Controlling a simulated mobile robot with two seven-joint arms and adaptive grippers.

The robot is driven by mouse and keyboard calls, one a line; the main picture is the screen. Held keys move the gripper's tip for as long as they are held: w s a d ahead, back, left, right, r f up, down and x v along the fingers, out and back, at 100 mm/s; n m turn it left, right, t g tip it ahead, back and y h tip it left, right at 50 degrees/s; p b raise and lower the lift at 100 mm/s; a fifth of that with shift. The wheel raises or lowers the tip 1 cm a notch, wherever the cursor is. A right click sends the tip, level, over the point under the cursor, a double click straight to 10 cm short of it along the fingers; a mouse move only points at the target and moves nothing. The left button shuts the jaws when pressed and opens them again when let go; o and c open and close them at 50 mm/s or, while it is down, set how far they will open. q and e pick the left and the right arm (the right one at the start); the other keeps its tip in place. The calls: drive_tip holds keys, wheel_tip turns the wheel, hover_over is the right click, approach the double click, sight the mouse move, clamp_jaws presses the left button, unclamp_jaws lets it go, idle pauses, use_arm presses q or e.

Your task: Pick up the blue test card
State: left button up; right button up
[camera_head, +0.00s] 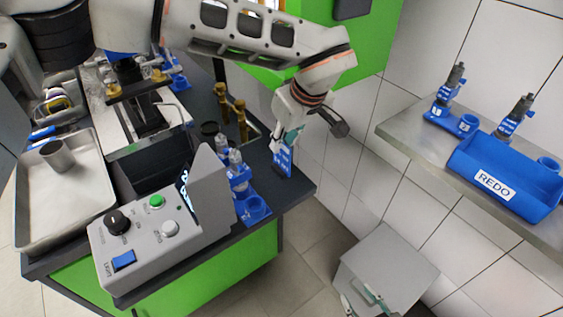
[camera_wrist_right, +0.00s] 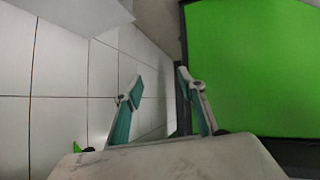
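The blue test card (camera_head: 282,160) is a small upright blue piece with white markings, near the right corner of the dark bench top in the head view. My left gripper (camera_head: 286,140) points down right above it, its fingertips at the card's upper edge. Whether the fingers grip the card or only stand around it cannot be told. My right gripper (camera_head: 366,303) is low at the bottom edge of the head view, away from the bench. In the right wrist view the right gripper (camera_wrist_right: 160,88) is open, with teal-padded fingers apart and nothing between them.
A grey control box (camera_head: 150,235) and blue holders (camera_head: 253,208) stand left of the card. Brass fittings (camera_head: 232,112) stand behind. A metal tray (camera_head: 65,205) with a cup (camera_head: 57,156) is at left. A shelf (camera_head: 405,140) at right carries a blue REDO bin (camera_head: 500,190).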

sight(273, 160)
use_arm(q)
drive_tip(key=x, duration=0.6)
drive_tip(key=shift+s+a+f, duration=0.1)
drive_tip(key=shift+s+a, duration=0.05)
drive_tip(key=shift+a, duration=0.05)
clamp_jaws()
